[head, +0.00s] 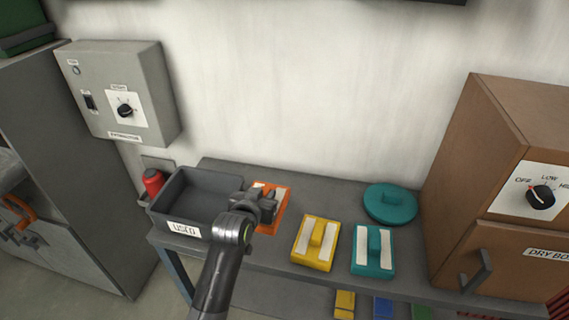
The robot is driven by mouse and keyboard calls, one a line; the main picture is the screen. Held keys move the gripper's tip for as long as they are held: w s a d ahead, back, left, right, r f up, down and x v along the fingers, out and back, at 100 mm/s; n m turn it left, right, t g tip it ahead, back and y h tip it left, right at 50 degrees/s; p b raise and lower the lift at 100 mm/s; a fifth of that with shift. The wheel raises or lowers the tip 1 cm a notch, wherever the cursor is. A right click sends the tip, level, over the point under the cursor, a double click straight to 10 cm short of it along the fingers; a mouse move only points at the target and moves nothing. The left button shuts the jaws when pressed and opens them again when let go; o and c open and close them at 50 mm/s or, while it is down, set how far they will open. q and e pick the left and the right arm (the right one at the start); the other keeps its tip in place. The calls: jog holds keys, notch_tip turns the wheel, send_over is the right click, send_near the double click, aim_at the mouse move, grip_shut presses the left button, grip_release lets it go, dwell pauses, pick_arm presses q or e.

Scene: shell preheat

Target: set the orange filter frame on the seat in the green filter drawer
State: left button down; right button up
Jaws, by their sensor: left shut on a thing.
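The orange filter frame (280,208) is on the grey bench, just right of the tray marked USED. My left gripper (263,203) is over it and shut on it, hiding its middle and left part. An orange edge and part of a pale strip show around the gripper. Whether the frame touches the bench is hard to tell. My right gripper is not in view. I cannot make out the green filter drawer or its seat; only part of a green object (22,28) shows at the top left corner.
The grey USED tray (169,206) is close on the left. Yellow (312,258) and teal (372,265) frames and a round teal lid (390,215) are on the right. A brown dry box (459,185) bounds the bench. A red canister (152,181) and extractor box (150,95) are left.

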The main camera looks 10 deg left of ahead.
pick_arm(q)
jog(key=shift+r, duration=0.65)
jog(key=r, duration=0.3)
jog(key=s+r, duration=0.1)
jog(key=r, duration=0.2)
jog(key=s+a+r+b, duration=0.1)
jog(key=r, duration=0.2)
jog(key=shift+r, duration=0.25)
jog(key=s+a+r+n+y+b, duration=0.1)
jog(key=s+r, duration=0.7)
jog(key=r, duration=0.1)
jog(key=shift+a, duration=0.35)
jog(key=shift+f, duration=0.1)
